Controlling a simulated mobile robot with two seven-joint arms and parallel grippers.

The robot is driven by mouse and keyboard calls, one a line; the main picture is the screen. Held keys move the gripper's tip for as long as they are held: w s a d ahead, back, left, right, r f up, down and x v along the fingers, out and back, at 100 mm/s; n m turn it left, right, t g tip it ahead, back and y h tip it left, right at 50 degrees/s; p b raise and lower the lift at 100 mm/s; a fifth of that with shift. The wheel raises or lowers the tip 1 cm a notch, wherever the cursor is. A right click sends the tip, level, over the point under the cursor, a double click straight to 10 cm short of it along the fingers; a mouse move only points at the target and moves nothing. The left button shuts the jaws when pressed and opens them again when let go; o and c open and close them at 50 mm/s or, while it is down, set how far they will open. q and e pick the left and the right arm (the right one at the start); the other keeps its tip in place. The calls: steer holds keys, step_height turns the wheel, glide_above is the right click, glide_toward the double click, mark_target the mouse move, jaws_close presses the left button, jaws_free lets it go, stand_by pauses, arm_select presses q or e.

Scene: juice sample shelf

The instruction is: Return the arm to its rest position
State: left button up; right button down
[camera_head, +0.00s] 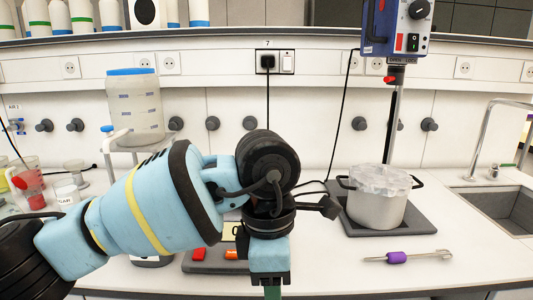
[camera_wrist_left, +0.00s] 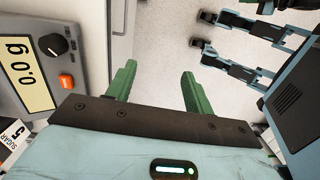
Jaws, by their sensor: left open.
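My left arm comes in from the left in the head view and bends down over the bench's front edge. My left gripper (camera_wrist_left: 159,72) shows in the left wrist view with its two green fingers apart. Nothing is between the fingers, and the floor shows beyond them. In the head view only part of a green finger (camera_head: 272,292) shows at the bottom edge; the rest is cut off. My right gripper is not in view.
A scale (camera_head: 200,262) sits behind my left wrist; its display (camera_wrist_left: 24,75) reads 0.0 g. A pot (camera_head: 376,208) stands on a dark plate at right. A purple-handled tool (camera_head: 397,257) lies in front. A large jar (camera_head: 135,112) and sink (camera_head: 505,208) flank the bench.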

arm_select(q)
steer(key=s+d+n+g+h+p, duration=0.35)
steer(key=s+d+g+h, duration=0.55)
steer(key=s+d+h, duration=0.3)
steer(key=w+a+n+t+h+p, duration=0.2)
steer(key=w+a+n+t+h, duration=0.4)
steer(key=n+t+h, duration=0.95)
steer(key=a+f+n+t+y+p, duration=0.1)
steer(key=a+f+n+t+y, duration=0.65)
steer(key=n, duration=0.45)
steer(key=a+f+n+t+y+p, duration=0.2)
steer(key=a+f+n+t+y, duration=0.2)
steer(key=a+f+n+y, duration=0.55)
steer(key=s+a+f+n+g+y+p, duration=0.1)
steer(key=s+a+f+n+g+y, duration=0.3)
steer(key=s+f, duration=0.4)
steer(key=s+a+f+n+g+y, duration=0.4)
steer(key=s+f+n, duration=0.4)
steer(key=s, duration=0.6)
steer(key=shift+s+a+g+y+p, duration=0.2)
steer(key=shift+a+g+y+p, duration=0.3)
steer(key=shift+a, duration=0.7)
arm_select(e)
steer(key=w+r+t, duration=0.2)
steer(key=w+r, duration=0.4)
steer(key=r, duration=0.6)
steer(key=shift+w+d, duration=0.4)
